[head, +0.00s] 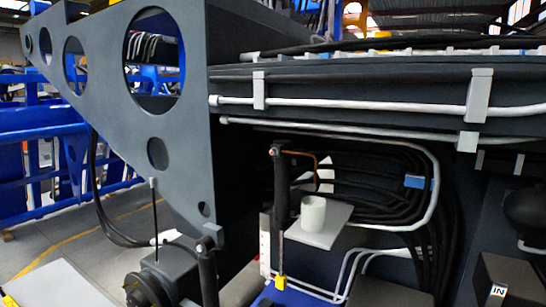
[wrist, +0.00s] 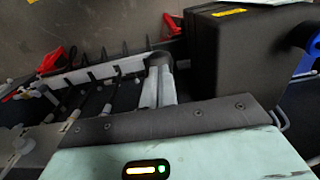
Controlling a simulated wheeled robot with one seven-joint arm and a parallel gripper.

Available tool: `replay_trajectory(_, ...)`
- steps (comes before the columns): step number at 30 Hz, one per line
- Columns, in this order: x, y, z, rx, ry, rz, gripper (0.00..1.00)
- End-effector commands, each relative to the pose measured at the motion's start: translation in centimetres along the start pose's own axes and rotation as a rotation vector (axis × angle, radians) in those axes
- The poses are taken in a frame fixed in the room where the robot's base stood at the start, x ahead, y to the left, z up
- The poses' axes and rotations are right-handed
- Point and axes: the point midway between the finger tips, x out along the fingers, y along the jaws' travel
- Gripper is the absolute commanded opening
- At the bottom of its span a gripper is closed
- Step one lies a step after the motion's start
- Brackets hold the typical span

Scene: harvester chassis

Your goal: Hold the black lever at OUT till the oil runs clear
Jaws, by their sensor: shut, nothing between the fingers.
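My gripper (wrist: 160,58) shows in the wrist view with its two pale fingers together, dark at the tips, and nothing between them. It is not visible in the head view. I cannot tell for sure which part is the black lever. A thin black upright rod (head: 155,215) with a pale tip stands on a dark box at lower left in the head view. A thicker black upright rod (head: 281,190) with a shiny lower part hangs near the middle. A dark box at lower right has a white label (head: 497,291) reading IN. No OUT label or oil is visible.
A white cup (head: 313,213) stands on a small grey shelf (head: 325,236). Black hoses (head: 385,185) and white pipes (head: 360,106) run along the chassis. In the wrist view a black box (wrist: 237,55) stands close to the right of the fingers, and a red part (wrist: 52,60) is at left.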

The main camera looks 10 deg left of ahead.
Motion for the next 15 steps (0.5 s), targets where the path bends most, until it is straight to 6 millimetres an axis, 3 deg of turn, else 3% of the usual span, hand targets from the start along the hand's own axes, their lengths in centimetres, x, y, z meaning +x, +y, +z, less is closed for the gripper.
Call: replay_trajectory(15, 2.8, 0.0, 0.1, 0.0, -0.002, 0.0, 0.0)
